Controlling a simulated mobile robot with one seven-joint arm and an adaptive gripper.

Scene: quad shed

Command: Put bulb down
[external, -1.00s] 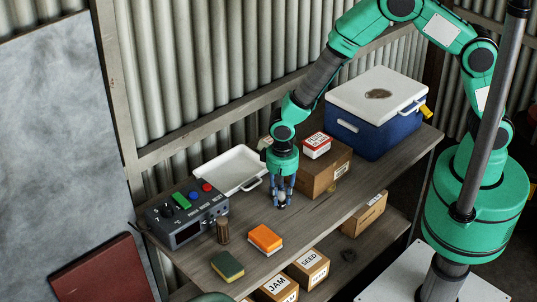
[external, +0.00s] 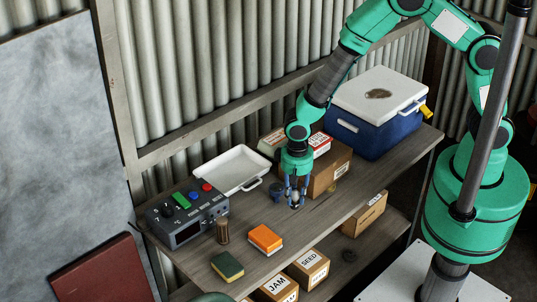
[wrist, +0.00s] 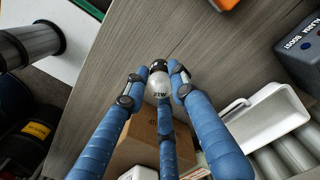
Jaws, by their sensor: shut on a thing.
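The bulb (wrist: 159,84) shows in the wrist view as a white globe with a dark base and small printed lettering. My gripper (wrist: 157,89) has blue fingers closed around the bulb from the sides and from below in that view. In the external view my gripper (external: 296,196) points down over the wooden shelf (external: 330,207), in front of the brown box. The bulb is mostly hidden there between the fingertips. I cannot tell whether it touches the shelf.

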